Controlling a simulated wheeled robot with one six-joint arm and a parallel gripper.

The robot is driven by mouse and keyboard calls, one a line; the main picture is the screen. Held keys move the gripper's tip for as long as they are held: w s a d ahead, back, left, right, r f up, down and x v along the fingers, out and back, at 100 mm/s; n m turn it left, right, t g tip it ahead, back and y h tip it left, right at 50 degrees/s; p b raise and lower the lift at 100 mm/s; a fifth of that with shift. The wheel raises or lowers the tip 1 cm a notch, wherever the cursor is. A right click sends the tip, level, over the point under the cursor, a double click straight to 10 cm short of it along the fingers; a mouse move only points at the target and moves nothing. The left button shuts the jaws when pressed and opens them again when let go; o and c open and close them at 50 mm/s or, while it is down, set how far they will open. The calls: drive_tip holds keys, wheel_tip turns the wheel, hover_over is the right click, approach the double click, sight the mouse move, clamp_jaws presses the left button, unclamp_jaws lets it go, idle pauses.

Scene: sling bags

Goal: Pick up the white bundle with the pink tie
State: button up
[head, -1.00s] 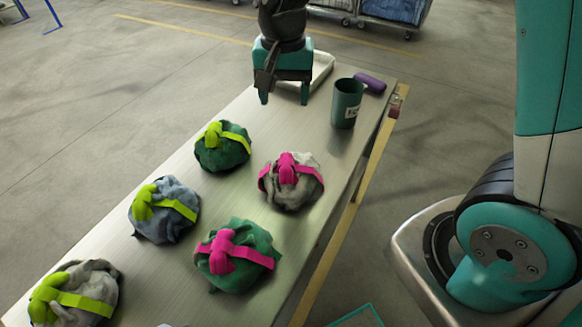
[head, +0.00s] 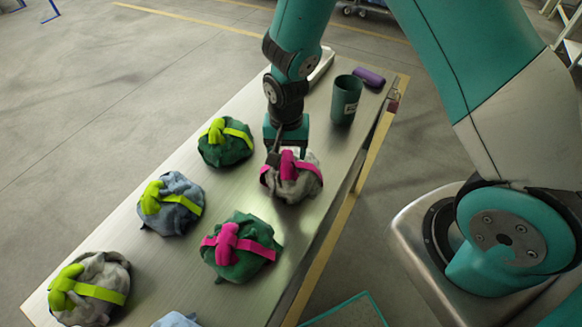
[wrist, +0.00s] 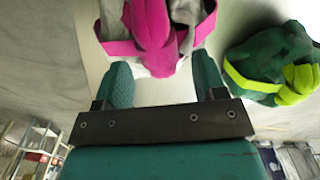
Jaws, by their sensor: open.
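The white bundle with the pink tie (head: 305,186) looks greyish white and sits on the metal table, right of the green bundle with the lime tie. My gripper (head: 287,150) is at its far side, partly hidden by my wrist in the head view. In the wrist view the open fingers (wrist: 162,82) point at the bundle's pink knot (wrist: 150,28), which lies just beyond and between the fingertips. Nothing is held. I cannot tell whether a finger touches the cloth.
The green bundle with the lime tie (head: 226,148) is close on the left. A green bundle with a pink tie (head: 242,262), a blue-grey one (head: 175,212) and a grey one (head: 105,272) lie nearer. A dark green cup (head: 346,102) and purple case (head: 369,77) stand at the far right.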

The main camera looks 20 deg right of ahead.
drive_tip(key=shift+f, duration=0.8)
drive_tip(key=shift+c, duration=0.4)
clamp_jaws()
drive_tip(key=shift+r, duration=0.15)
